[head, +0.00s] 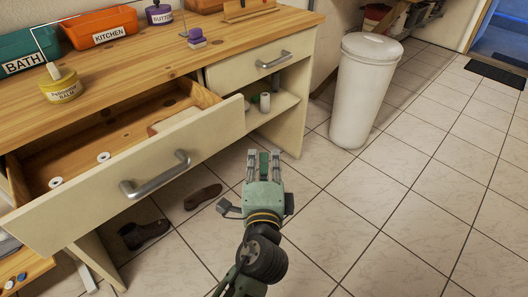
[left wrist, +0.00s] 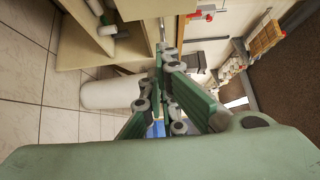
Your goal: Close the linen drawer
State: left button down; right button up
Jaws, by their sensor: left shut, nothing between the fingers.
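A cream drawer (head: 122,205) with a grey bar handle (head: 155,176) stands pulled well out of the wooden workbench (head: 135,85) at the left of the head view. No label shows on it. Inside it lie two small white rings (head: 103,157) and a pale block (head: 172,122). A second drawer (head: 245,66) to its right looks shut. My left gripper (head: 263,158) is shut and empty, over the floor to the right of the open drawer's front and apart from it. Its fingers show in the left wrist view (left wrist: 166,75). My right gripper is not in view.
A white lidded bin (head: 364,95) stands right of the bench. Labelled bins (head: 103,28) and a yellow tub (head: 61,88) stand on the bench top.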

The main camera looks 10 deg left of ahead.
pick_arm(q)
jog(key=w+a, duration=0.4)
jog(key=w, duration=0.7)
jog(key=shift+w, duration=0.15)
jog(key=shift+a, duration=0.15)
